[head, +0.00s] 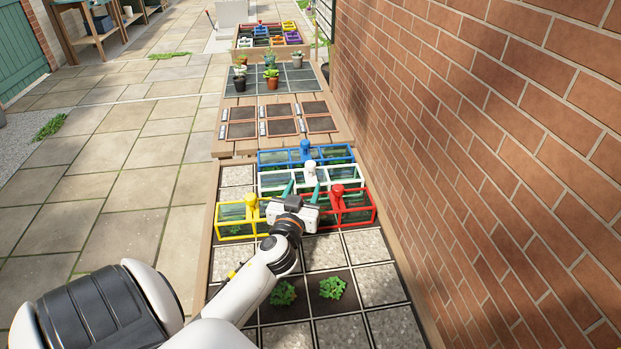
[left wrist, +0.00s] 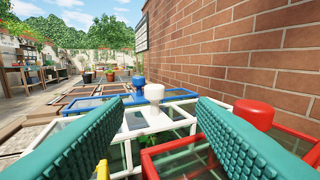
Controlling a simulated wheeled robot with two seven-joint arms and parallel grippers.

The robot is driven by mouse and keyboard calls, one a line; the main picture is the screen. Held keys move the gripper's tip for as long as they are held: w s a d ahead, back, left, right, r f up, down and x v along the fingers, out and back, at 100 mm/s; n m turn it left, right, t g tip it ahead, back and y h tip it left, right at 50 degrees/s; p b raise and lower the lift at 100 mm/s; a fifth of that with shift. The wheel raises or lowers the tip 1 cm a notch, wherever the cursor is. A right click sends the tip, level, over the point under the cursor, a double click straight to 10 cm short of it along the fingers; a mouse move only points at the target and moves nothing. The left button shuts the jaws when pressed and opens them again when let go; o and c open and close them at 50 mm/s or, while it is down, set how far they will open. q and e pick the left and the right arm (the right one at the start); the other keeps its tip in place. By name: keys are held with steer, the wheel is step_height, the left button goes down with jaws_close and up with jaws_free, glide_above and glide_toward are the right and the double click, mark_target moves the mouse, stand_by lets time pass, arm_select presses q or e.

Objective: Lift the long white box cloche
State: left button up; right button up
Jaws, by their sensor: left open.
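The long white box cloche (head: 277,183) has a white frame, clear panels and a white knob (head: 310,168) on top. It stands on the tiled bed between a blue box cloche behind and yellow and red ones in front. My left gripper (head: 302,189) is over the near side of the white cloche. In the left wrist view, the open teal fingers (left wrist: 160,115) stand apart on either side of the white knob (left wrist: 154,93), which is a little beyond their tips. Nothing is between the fingers. My right gripper is not in view.
The blue cloche (head: 275,157) is just behind. The yellow cloche (head: 231,229) and red cloche (head: 358,215) are close by the gripper. A brick wall (head: 480,130) bounds the right side. Green plants (head: 332,287) grow in the near bed. Paving lies free on the left.

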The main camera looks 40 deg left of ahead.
mark_target(309, 168)
arm_select(q)
steer(key=x, duration=0.5)
steer(key=shift+w+a+p, duration=0.25)
steer(key=shift+w+p, duration=0.05)
steer(key=shift+p, duration=0.1)
steer(key=x, duration=0.5)
steer(key=shift+a+f+p, duration=0.25)
steer(key=shift+f+p, duration=0.05)
steer(key=shift+s, duration=0.1)
jaws_close()
